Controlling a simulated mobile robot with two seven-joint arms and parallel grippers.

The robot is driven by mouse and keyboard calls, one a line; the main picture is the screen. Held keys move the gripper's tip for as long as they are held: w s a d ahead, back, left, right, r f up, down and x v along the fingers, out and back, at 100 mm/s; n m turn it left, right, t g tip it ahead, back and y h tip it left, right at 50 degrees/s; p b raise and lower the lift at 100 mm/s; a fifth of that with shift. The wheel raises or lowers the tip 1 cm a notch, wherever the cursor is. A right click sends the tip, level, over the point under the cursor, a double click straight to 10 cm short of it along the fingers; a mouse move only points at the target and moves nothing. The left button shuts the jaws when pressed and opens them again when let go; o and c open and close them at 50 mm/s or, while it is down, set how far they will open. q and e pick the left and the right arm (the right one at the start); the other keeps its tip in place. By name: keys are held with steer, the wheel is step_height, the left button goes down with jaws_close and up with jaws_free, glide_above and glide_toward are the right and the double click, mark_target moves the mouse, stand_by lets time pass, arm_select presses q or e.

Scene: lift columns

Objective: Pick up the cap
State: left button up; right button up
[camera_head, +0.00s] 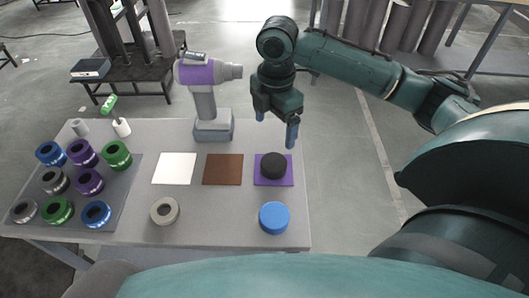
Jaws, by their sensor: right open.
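A round black cap (273,166) lies on a purple square (262,181) on the right part of the table. A round blue cap (273,217) lies in front of it, near the table's front right corner. My right gripper (276,126) is open and empty, with its blue-tipped fingers pointing down. In the picture it hangs above and behind the black cap, apart from it. My left gripper is out of view.
A purple and grey drill (204,108) stands upright at the back of the table (230,225). A white square (175,169) and a brown square (222,170) lie left of the purple one. A grey ring (165,211) lies in front; several coloured rings sit on a grey mat (120,180) at left.

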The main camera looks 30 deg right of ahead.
glide_above(274, 162)
step_height(274, 162, down, 7)
steer(key=shift+r, duration=0.1)
steer(key=shift+f, duration=2.9)
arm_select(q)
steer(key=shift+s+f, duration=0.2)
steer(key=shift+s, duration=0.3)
arm_select(e)
steer(key=c, duration=1.1)
steer(key=shift+r, duration=0.1)
